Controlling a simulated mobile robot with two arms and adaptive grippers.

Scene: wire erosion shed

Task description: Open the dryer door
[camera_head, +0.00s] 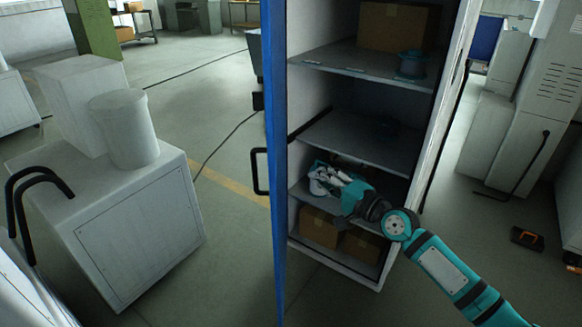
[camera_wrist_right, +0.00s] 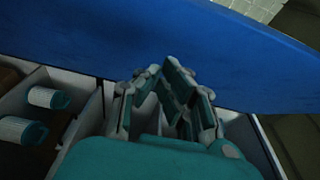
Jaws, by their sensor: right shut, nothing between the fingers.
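The dryer is a tall white cabinet with shelves, and its blue door (camera_head: 279,160) stands open, seen nearly edge-on at the cabinet's left side. A black handle (camera_head: 260,172) sticks out on the door's left, outer face. My right gripper (camera_head: 318,180) is in front of the shelves, on the inner side of the door. In the right wrist view the gripper's fingers (camera_wrist_right: 160,76) are closed together and empty, close to the blue door panel (camera_wrist_right: 190,45). I cannot tell whether they touch it. My left gripper is not in view.
The dryer's shelves (camera_head: 362,140) hold a cardboard box (camera_head: 397,25), a teal spool (camera_head: 412,64) and lower boxes (camera_head: 318,228). A white cabinet (camera_head: 140,235) with a white bin (camera_head: 124,128) stands at left. Floor left of the door is clear apart from cables.

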